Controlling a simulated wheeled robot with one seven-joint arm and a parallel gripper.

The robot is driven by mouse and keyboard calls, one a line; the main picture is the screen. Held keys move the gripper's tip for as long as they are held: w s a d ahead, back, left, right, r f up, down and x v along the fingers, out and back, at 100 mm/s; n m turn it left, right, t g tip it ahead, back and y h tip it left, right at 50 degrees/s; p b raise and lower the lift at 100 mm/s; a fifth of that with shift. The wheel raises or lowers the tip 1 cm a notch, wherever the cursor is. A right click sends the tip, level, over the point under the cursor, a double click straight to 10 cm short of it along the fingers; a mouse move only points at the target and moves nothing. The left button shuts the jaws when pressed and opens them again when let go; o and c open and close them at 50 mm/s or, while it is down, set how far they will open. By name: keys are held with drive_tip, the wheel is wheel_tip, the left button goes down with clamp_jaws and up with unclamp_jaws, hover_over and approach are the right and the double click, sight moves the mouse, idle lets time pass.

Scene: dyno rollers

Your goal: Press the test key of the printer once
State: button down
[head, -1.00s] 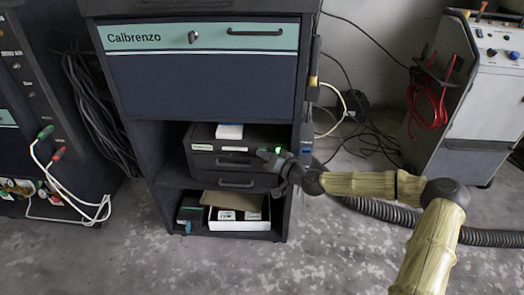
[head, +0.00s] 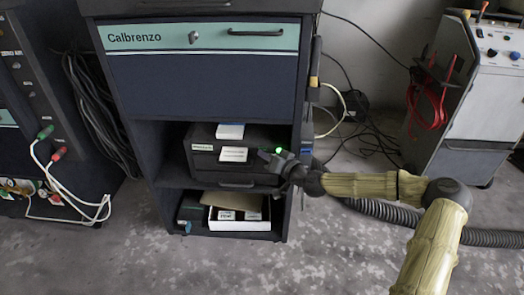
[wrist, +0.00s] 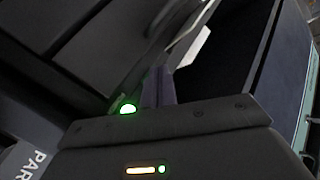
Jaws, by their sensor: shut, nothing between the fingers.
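The dark printer (head: 204,160) sits on the middle shelf of the Calbrenzo cabinet. A white slip (head: 233,154) shows at its front. A small green light (head: 278,150) glows at its right end; a green light also shows in the wrist view (wrist: 127,108). My gripper (head: 267,156) is shut and empty, with its tip close to the printer's right front, just below the green light. I cannot tell whether it touches. The test key itself is not clearly seen; the gripper may cover it.
A white pad (head: 230,131) lies on top of the printer. A white open box (head: 240,225) stands on the lower shelf. The cabinet's right side wall (head: 304,130) stands close to my wrist. A grey hose (head: 385,211) and cables lie on the floor to the right.

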drive_tip(key=shift+s+d, duration=0.2)
drive_tip(key=shift+s, duration=0.2)
drive_tip(key=s+p, duration=0.1)
drive_tip(key=s, duration=0.4)
drive_tip(key=shift+a, duration=0.15)
idle(0.9)
